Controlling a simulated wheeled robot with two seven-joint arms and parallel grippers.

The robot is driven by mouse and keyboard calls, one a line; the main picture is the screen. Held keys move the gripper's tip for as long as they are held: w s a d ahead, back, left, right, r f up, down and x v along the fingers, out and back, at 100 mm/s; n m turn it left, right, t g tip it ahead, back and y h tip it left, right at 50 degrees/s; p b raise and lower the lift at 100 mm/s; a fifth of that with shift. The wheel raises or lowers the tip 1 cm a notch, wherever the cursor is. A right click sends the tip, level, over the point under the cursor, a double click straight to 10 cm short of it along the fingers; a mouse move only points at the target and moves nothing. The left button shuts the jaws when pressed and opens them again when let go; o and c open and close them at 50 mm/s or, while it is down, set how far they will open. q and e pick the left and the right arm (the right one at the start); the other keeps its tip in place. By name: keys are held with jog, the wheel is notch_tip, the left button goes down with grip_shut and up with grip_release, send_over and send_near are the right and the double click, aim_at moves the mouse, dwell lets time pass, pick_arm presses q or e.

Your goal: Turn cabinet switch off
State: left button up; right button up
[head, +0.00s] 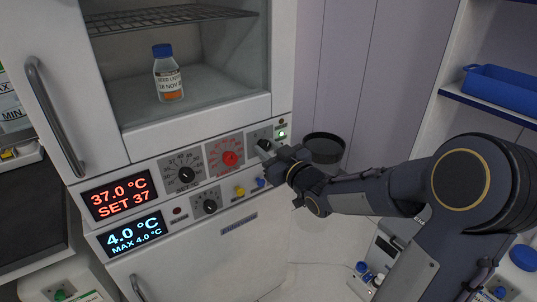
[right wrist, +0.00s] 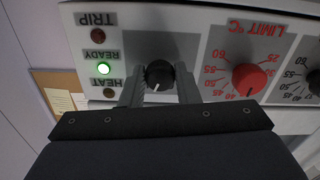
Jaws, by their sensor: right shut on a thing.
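The cabinet (head: 225,235) stands at the left in the head view, with a control panel below its glass door. The black switch knob (right wrist: 159,75) sits on the panel between the indicator lights and the red limit dial. My right gripper (head: 264,150) reaches the panel from the right. In the right wrist view its two fingers (right wrist: 158,88) stand on either side of the knob, shut on it. The white mark on the knob points down and slightly left in that view. The green READY light (right wrist: 103,69) is lit; the TRIP and HEAT lights look dark. My left gripper is not in view.
The red limit dial (head: 230,158) and a black dial (head: 186,174) sit left of the knob. Displays (head: 119,197) read 37.0 °C and 4.0 °C. A bottle (head: 167,75) stands behind the glass. A black bin (head: 324,148) stands right of the cabinet.

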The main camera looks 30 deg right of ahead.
jog(key=n+b, duration=0.6)
jog(key=b, duration=0.1)
jog(key=shift+f, duration=0.2)
jog(key=shift+d+r+n+b, duration=0.1)
jog(key=shift+r+n+b, duration=0.1)
jog(key=shift+n+b, duration=1.9)
jog(key=o, duration=1)
jog(key=shift+c, duration=0.2)
jog(key=shift+s+r, duration=0.1)
jog(key=shift+s+p, duration=0.3)
jog(key=shift+s, duration=0.05)
jog(key=s+p, duration=0.2)
jog(key=s, duration=0.5)
jog(key=shift+d, duration=0.25)
